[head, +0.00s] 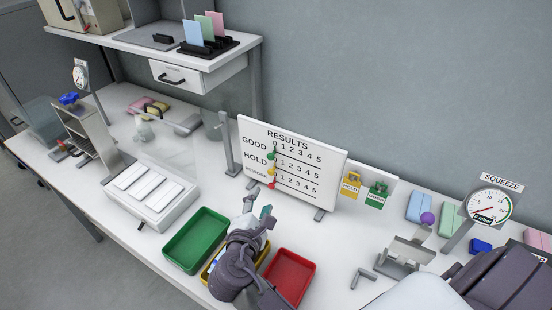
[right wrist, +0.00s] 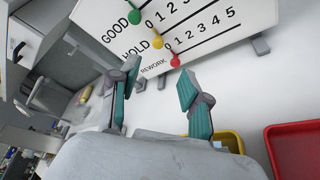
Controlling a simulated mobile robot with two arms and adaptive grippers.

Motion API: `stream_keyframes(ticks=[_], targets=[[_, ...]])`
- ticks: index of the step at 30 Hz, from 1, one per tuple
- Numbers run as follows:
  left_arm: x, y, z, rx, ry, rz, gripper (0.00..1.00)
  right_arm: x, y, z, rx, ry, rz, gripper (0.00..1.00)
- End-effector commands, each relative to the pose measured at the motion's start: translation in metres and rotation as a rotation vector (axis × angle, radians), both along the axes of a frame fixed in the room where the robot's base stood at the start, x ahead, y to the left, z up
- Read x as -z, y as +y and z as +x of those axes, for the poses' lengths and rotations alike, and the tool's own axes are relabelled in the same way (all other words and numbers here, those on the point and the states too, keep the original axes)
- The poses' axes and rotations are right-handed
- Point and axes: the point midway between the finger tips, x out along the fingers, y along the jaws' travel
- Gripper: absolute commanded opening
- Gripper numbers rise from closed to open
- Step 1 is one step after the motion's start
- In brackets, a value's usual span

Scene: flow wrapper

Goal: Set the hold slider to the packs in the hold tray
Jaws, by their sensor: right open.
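The results board (head: 310,165) stands upright at the back of the bench, with GOOD, HOLD and REWORK rows numbered 0 to 5. The yellow hold slider knob (head: 271,171) is at the left end, by the 0; it also shows in the right wrist view (right wrist: 157,44). My right gripper (head: 262,212) is open and empty, in front of and below the board; in the right wrist view its fingers (right wrist: 160,76) point toward the knobs, apart from them. The yellow hold tray (right wrist: 228,141) is largely hidden under my right gripper, and I cannot count its packs. My left gripper is out of view.
The green knob (head: 271,156) and red knob (head: 272,185) sit above and below the yellow one, also at the left. A green tray (head: 197,240) and red tray (head: 290,279) flank the yellow one. Padlock-like tags (head: 351,184) stand right of the board.

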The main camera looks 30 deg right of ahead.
Motion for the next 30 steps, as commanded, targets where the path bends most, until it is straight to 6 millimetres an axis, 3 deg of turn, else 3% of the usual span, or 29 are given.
stream_keyframes(ticks=[4, 13, 17, 24, 30], targets=[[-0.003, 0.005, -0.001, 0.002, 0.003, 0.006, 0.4, 0.001, -0.006, 0.007, 0.001, 0.0, -0.001, 0.47], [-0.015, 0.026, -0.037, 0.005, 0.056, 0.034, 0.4, 0.013, -0.043, 0.049, 0.001, 0.002, -0.004, 0.47], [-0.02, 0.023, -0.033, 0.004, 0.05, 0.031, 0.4, 0.019, -0.06, 0.07, 0.0, 0.0, -0.002, 0.47], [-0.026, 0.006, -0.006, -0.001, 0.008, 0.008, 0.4, 0.029, -0.082, 0.094, 0.0, 0.001, -0.001, 0.47], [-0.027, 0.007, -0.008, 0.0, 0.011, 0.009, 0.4, 0.032, -0.088, 0.101, -0.001, 0.0, 0.001, 0.47]])
